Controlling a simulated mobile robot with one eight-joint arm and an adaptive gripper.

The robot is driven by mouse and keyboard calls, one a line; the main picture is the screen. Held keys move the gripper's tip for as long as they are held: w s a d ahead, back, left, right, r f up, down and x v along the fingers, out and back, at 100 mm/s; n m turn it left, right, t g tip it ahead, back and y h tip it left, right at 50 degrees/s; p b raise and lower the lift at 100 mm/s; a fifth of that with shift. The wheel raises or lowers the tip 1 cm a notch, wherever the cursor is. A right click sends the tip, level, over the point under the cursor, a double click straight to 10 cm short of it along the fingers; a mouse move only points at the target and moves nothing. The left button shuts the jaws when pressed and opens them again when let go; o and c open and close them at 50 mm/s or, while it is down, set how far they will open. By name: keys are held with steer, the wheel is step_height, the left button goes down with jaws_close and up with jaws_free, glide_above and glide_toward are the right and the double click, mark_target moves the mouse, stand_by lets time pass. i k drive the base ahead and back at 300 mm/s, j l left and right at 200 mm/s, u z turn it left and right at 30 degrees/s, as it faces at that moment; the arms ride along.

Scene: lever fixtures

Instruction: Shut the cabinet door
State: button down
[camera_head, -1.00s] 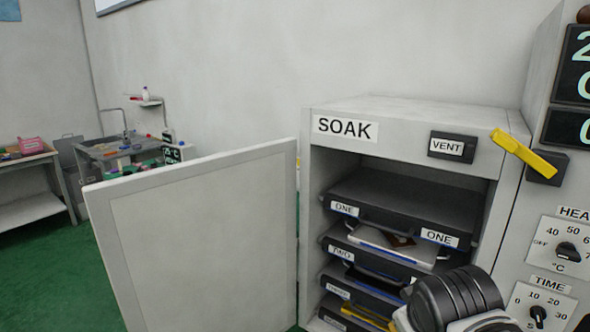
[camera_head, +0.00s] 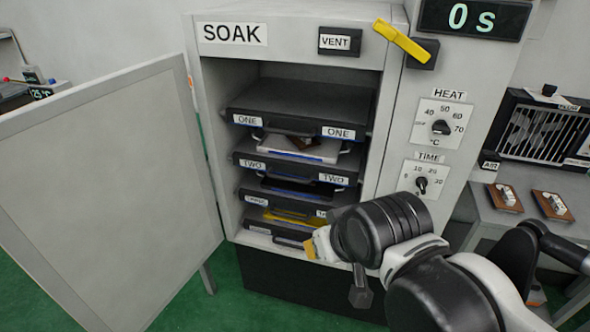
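The cabinet (camera_head: 218,130), labelled SOAK, stands in the middle of the view with its front open. Its grey door (camera_head: 105,190) is swung wide open to the left, hinged on the cabinet's left edge. Labelled trays (camera_head: 290,122) fill the inside. My gripper (camera_head: 335,270) is in front of the lower right part of the opening, apart from the door. Its fingers are mostly hidden behind my wrist, so I cannot see whether they are open or shut.
A yellow lever (camera_head: 402,40) and dials (camera_head: 440,127) are on the panel right of the opening. A bench (camera_head: 485,205) with small boards stands at the right. Green floor (camera_head: 185,305) shows below the door.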

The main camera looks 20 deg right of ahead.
mark_target(108, 202)
steer(key=i+j+u, duration=0.3)
steer(key=j, duration=0.3)
steer(key=i+j+u, duration=0.25)
steer(key=j, duration=0.35)
steer(key=i+j+u, duration=0.3)
steer(key=j, duration=0.2)
steer(key=i+j+u, duration=0.25)
steer(key=i+j+z, duration=0.2)
steer(key=z, duration=0.25)
steer(key=i+j+z, duration=0.25)
steer(key=z, duration=0.25)
steer(key=i+j+z, duration=0.15)
steer(key=j+z, duration=0.3)
steer(key=i+j+z, duration=0.1)
steer(key=j+z, duration=0.25)
steer(key=z, duration=0.15)
steer(key=j+z, duration=0.95)
steer(key=k+j+z, duration=0.15)
steer(key=z, duration=0.3)
steer(key=j, duration=0.1)
